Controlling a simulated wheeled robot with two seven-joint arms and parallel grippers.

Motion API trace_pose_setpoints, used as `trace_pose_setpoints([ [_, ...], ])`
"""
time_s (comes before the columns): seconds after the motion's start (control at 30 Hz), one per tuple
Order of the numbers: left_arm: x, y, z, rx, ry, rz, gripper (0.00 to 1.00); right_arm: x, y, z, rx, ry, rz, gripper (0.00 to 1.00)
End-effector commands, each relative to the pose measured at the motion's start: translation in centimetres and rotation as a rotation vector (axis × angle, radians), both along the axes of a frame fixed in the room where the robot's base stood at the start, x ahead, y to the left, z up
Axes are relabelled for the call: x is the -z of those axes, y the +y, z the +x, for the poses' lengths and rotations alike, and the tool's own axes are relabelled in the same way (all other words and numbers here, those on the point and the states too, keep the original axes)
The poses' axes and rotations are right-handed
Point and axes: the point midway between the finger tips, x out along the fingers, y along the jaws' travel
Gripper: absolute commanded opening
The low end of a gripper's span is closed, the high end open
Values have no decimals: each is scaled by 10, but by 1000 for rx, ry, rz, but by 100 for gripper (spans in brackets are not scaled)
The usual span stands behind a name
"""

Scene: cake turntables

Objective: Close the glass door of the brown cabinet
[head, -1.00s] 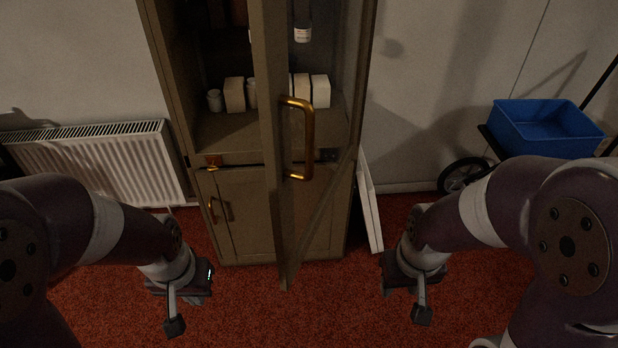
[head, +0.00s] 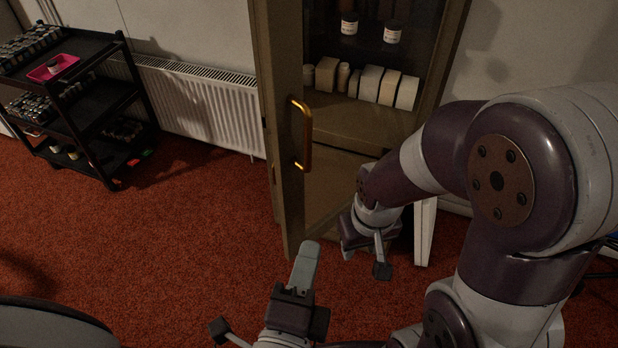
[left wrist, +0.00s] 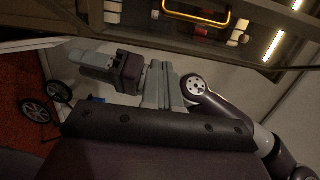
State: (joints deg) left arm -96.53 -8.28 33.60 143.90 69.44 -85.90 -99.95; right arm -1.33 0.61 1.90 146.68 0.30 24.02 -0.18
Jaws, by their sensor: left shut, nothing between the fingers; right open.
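The brown cabinet's glass door (head: 283,170) stands open, its free edge turned towards me in the head view. Its gold handle (head: 305,135) is upright on that edge; a gold handle also shows at the top of the left wrist view (left wrist: 195,20). Shelves show behind the glass. My left gripper (head: 304,262) is shut and empty, low in front of the door and below the handle, with no visible contact. My right gripper (head: 364,245) is open and empty, right of the door's lower edge. My right arm hides the cabinet's lower right part.
White jars (head: 392,31) and pale boxes (head: 370,83) stand on the cabinet shelves. A black shelf cart (head: 100,95) with a pink tray (head: 53,68) is at the left. A white radiator (head: 195,100) lines the wall. The red carpet (head: 190,215) left of the door is clear.

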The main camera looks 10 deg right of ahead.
Motion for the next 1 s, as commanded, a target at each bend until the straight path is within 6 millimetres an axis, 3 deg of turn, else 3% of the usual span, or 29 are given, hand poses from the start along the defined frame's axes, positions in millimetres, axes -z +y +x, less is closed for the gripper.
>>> trace_pose_setpoints([
  [0.17,0,-10,23,-9,-9,2,0,3,0,0,0,0,0,43],
  [0.5,0,-44,88,-6,-6,0,0,3,0,0,0,0,0,43],
  [0.6,-1,-38,105,-5,-7,2,0,2,0,0,0,0,0,43],
  [0.8,-1,-33,122,-1,-6,0,0,1,0,0,0,0,0,43],
  [1.0,-1,-33,124,2,-6,0,0,1,0,0,0,0,0,43],
])
